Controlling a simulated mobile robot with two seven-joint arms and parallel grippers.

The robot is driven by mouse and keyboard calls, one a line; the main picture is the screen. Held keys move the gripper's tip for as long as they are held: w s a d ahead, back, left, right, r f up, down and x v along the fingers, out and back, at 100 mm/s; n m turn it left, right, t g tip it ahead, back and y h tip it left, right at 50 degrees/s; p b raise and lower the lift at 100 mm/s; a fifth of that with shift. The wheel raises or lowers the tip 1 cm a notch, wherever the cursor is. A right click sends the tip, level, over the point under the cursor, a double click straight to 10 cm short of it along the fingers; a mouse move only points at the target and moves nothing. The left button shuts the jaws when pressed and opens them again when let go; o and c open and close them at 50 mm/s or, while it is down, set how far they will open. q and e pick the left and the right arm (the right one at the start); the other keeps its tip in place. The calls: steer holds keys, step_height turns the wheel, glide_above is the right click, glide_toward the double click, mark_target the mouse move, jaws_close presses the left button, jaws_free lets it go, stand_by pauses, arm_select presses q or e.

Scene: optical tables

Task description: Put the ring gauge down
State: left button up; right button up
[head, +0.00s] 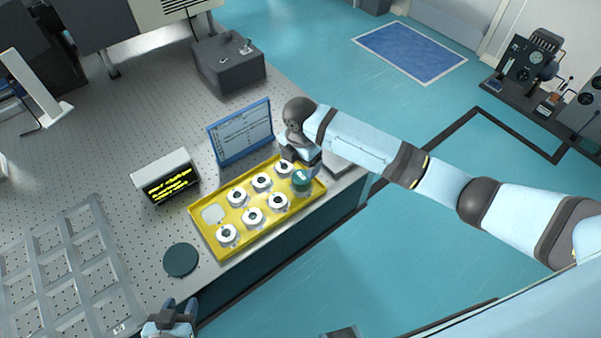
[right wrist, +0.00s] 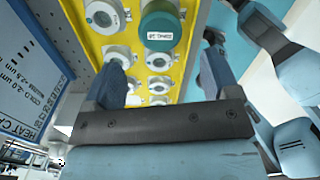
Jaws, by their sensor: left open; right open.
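The yellow tray (head: 245,240) holds several white ring pieces (head: 252,216) with dark centres, and a teal round piece (head: 301,179) with a small label at its right end. I cannot tell which is the ring gauge. In the right wrist view the teal piece (right wrist: 160,27) sits ahead of my right gripper (right wrist: 162,72), whose two fingers are apart with nothing held between them. In the head view my right gripper (head: 301,158) is just over the tray's right end, partly hiding a white ring. My left gripper (head: 172,318) is open at the table's front edge.
A pale empty spot (head: 213,214) shows at the tray's left end. A dark green disc (head: 181,260) lies left of the tray.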

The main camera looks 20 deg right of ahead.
mark_target(300, 176)
steer(key=s+a+f+m+y, duration=0.1)
steer(key=s, duration=0.1)
steer(key=s+a+f+m+t+y, duration=0.1)
steer(key=s+a+m, duration=0.1)
steer(key=s+a+f+m+t+y, duration=0.1)
steer(key=s+m, duration=0.1)
steer(key=shift+a+f, duration=0.4)
steer(key=s+f+m, duration=0.1)
steer(key=s+f+m+t+y, duration=0.1)
steer(key=s+m+t, duration=0.1)
steer(key=s+m, duration=0.1)
steer(key=shift+a+f+y, duration=0.3)
steer(key=shift+a+f, duration=0.05)
steer(key=shift+f, duration=0.05)
steer(key=s+d+f+m+t, duration=0.1)
steer(key=s+d+m+t, duration=0.2)
steer(key=s+m, duration=0.3)
steer(key=s+d+f+m+t+h, duration=0.1)
steer(key=s+d+m+t, duration=0.3)
steer(key=s, duration=0.4)
steer(key=shift+s+d+m, duration=0.3)
steer(key=shift+d+m, duration=0.5)
steer(key=shift+m, duration=0.3)
